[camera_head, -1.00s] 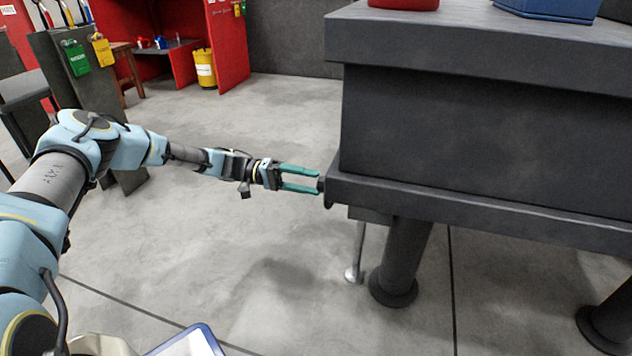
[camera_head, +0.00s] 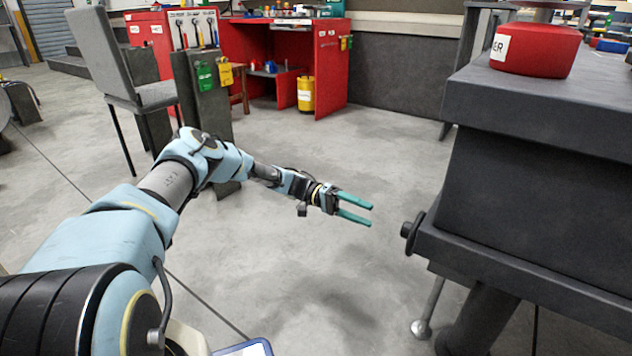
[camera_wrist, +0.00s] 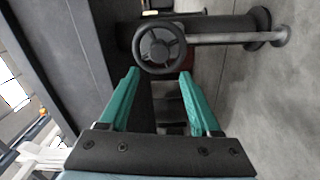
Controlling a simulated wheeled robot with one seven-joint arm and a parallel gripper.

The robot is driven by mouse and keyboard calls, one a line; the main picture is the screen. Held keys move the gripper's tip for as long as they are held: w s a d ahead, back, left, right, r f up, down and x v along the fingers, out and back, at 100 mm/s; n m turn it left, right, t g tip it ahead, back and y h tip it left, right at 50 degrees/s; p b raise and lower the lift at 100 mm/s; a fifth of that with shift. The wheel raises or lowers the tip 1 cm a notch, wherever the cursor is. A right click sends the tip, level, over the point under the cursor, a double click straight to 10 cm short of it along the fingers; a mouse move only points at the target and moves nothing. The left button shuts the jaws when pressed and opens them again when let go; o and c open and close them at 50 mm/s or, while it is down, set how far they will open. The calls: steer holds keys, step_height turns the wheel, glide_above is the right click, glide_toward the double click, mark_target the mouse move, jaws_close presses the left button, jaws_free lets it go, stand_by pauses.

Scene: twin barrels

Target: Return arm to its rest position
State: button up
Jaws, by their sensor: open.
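My arm stretches from the lower left of the head view, and my gripper (camera_head: 358,208) is at its end with two teal fingers. The fingers are apart and nothing is between them. The gripper hangs over bare floor, left of the dark machine bench (camera_head: 540,235), with a gap between the fingertips and a round black knob (camera_head: 412,233) on the bench's edge. In the wrist view the fingers (camera_wrist: 160,80) are spread, and a black handwheel (camera_wrist: 160,48) shows beyond them.
A red object with a white label (camera_head: 535,48) sits on the bench top. A grey chair (camera_head: 115,75) and a dark cabinet with green and yellow tags (camera_head: 205,105) stand behind my arm. A red workbench (camera_head: 330,70) and a yellow bin (camera_head: 305,93) are farther back. The middle floor is clear.

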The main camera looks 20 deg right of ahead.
steer(key=w+a+r+n+t+y+p, duration=0.15)
steer(key=a+r+n+t+y, duration=0.3)
steer(key=a, duration=0.75)
steer(key=a+r+n+t+y+p, duration=0.25)
steer(key=a+r+t, duration=0.4)
steer(key=a, duration=0.55)
steer(key=s+a+r+n+t+y+p, duration=0.1)
steer(key=s+a+r+n+t, duration=0.3)
steer(key=a, duration=0.6)
steer(key=s+a+r+n+t+y+p, duration=0.1)
steer(key=s+a+r+t+y, duration=0.1)
steer(key=a+r, duration=0.6)
step_height(320, 180, up, 37)
steer(key=a+p, duration=0.1)
steer(key=p, duration=3.7)
steer(key=shift+s+a, duration=0.2)
steer(key=shift+s, duration=0.05)
